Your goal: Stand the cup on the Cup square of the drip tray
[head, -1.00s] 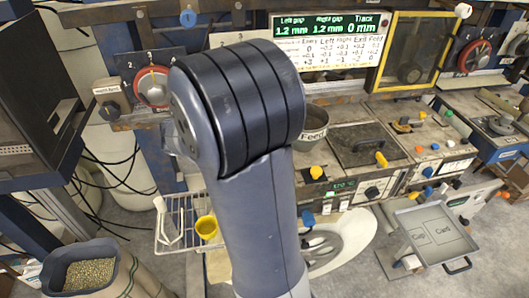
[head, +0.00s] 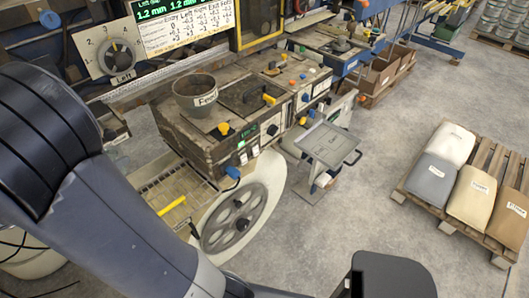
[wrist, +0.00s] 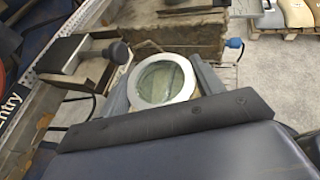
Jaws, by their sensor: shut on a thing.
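My gripper (wrist: 161,92) shows in the wrist view, with its two grey fingers on either side of a round, white-rimmed vessel. It is shut on this vessel, which looks like the cup (wrist: 189,80); I see its open mouth and a dull greenish inside. Its lower part is hidden. In the head view the drip tray (head: 318,151) is a flat grey tray with a dark handle, right of the machine. Its markings are too small to read surely now. The gripper's fingers and the cup do not show in the head view.
The machine bench with the Feed pot (head: 195,97) and knobs stands left of the tray. A wire rack (head: 165,186) and a large grey wheel (head: 234,219) are in front of it. A pallet with several sacks (head: 470,190) is at the right. Open floor lies between.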

